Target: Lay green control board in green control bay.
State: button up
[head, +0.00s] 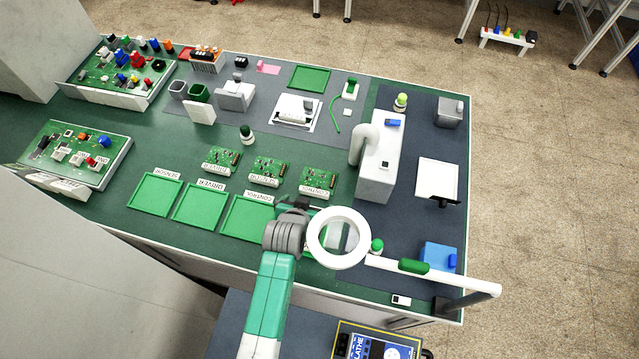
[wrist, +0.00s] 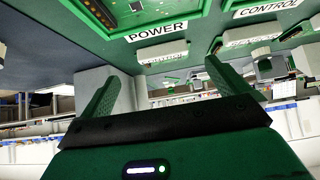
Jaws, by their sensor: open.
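Three green boards with white connectors stand in a row in the head view. The rightmost, the control board by its small label (head: 318,180), also shows in the wrist view (wrist: 160,52), beyond the fingers. The flat green control bay (head: 247,220) lies nearer me, to the left of my gripper. It looks empty, and its CONTROL label (wrist: 268,8) shows in the wrist view. My gripper (head: 296,203) is beside the bay's right edge, partly hidden by the magnifier ring. In the wrist view its green fingers (wrist: 160,88) are apart with nothing held.
The white magnifier ring (head: 338,238) overlaps my gripper in the head view and hides much of the power bay. The sensor bay (head: 155,194) and driver bay (head: 200,207) look empty. A white machine block (head: 380,165) stands right of the boards.

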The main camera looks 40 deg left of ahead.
aim_at(313, 194)
jog(key=shift+b+x, duration=0.35)
jog(key=shift+x, duration=1.1)
jog(key=b+x, duration=0.1)
jog(key=x, duration=0.4)
jog(key=shift+a+r, duration=0.1)
jog(key=shift+a, duration=0.1)
jog(key=c, duration=0.9)
